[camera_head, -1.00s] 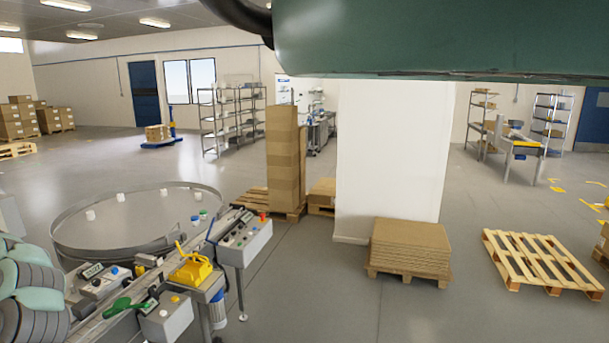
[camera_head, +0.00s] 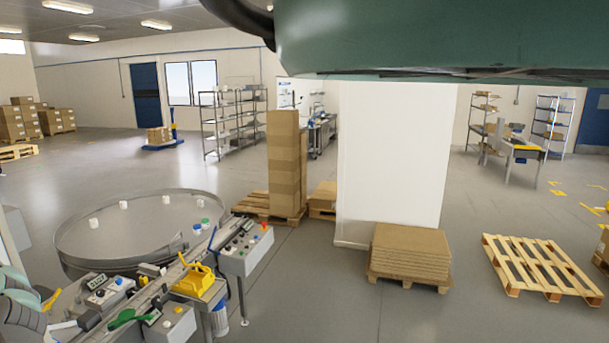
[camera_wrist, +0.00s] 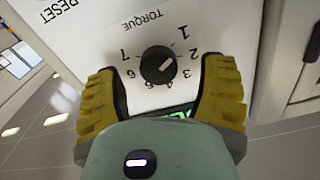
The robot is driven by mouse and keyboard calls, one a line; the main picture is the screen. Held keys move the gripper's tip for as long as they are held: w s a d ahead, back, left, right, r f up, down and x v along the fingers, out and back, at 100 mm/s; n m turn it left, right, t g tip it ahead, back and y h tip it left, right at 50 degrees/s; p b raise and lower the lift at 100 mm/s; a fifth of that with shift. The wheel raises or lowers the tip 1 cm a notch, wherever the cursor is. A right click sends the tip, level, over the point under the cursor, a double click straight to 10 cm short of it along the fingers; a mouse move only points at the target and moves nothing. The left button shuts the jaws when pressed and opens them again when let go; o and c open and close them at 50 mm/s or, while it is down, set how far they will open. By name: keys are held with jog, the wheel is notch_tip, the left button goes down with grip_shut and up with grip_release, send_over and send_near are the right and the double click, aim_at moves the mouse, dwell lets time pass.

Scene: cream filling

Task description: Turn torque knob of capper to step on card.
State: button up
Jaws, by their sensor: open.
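The torque knob (camera_wrist: 158,65) is a black dial with a white pointer mark, on a white panel (camera_wrist: 95,35) labelled TORQUE and RESET, in the wrist view. Numbers 1 to 7 ring it. The mark points up and right, toward the 1 and 2 side; the exact step is hard to tell. My gripper (camera_wrist: 160,78) is open, its ribbed yellow fingers on either side of the knob with gaps to it. A green display (camera_wrist: 182,113) is partly hidden behind the gripper body. I cannot make out a step card in either view.
In the head view, a grey box with a display (camera_head: 97,283) stands along the conveyor line at lower left. A round turntable (camera_head: 140,225) with white caps is behind it. Cardboard stacks (camera_head: 410,252) and a pallet (camera_head: 540,265) stand on the floor at right.

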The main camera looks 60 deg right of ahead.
jog(key=shift+x, duration=0.9)
jog(key=shift+o, duration=0.2)
jog(key=shift+w+d, duration=0.1)
grip_shut()
jog(key=shift+m, duration=0.5)
jog(key=m+b, duration=0.1)
jog(key=m, duration=0.2)
jog(key=shift+f, duration=0.1)
jog(key=m+b, duration=0.1)
jog(key=m, duration=0.2)
jog(key=shift+m, duration=0.3)
jog(key=m, duration=0.4)
jog(key=shift+d, duration=0.1)
jog(key=shift+m+p, duration=0.3)
jog(key=shift+m, duration=1.8)
